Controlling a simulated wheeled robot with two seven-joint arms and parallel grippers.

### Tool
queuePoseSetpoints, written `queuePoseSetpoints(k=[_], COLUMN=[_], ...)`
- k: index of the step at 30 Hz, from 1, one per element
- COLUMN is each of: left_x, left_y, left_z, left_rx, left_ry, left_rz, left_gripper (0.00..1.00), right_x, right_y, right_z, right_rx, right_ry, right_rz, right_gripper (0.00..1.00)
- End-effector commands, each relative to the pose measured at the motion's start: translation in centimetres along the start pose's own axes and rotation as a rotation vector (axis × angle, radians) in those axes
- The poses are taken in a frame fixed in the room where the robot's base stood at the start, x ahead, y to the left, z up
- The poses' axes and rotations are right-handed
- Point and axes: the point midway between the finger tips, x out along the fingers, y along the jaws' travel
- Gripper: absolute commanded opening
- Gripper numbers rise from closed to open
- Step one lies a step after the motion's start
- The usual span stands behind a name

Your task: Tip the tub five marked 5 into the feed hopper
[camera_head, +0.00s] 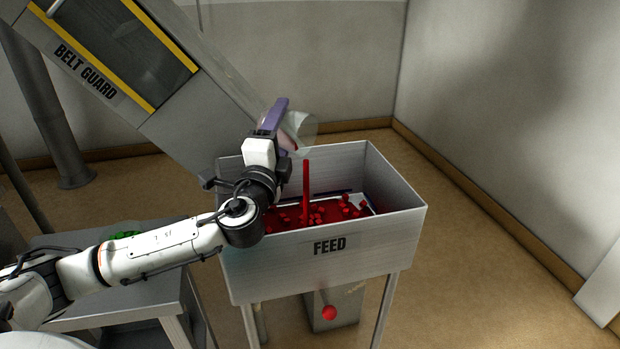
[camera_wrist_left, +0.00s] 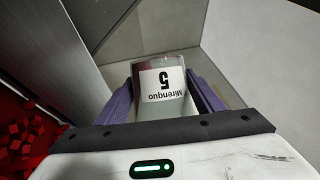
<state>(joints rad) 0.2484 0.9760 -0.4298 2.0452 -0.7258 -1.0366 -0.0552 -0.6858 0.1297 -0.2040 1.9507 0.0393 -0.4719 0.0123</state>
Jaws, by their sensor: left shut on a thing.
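Tub five (camera_head: 302,130) is a clear tub held tilted above the back of the feed hopper. A red column stands below the tub, reaching down into the feed hopper (camera_head: 328,262). Red pieces (camera_head: 318,216) lie in the hopper and also show in the left wrist view (camera_wrist_left: 25,135). How much is left in the tub is unclear. My right gripper is out of view.
A sloped conveyor marked BELT GUARD (camera_head: 100,70) rises behind and left of the hopper. A grey table (camera_head: 90,313) with green pieces (camera_head: 124,235) stands left of it. A red button (camera_head: 329,313) is below the hopper.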

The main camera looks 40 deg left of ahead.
Motion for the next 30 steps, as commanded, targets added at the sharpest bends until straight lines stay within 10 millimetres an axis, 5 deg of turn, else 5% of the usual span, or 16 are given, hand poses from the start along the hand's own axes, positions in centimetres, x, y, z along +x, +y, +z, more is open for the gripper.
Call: queuePoseSetpoints(k=[30], left_x=[0.04], left_y=[-1.13], left_z=[-0.52], left_rx=[0.104], left_ry=[0.022], left_rz=[-0.038], left_gripper=[0.30], right_x=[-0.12], right_y=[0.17], right_z=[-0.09], right_rx=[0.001], right_ry=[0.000], right_rz=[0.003], right_gripper=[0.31])
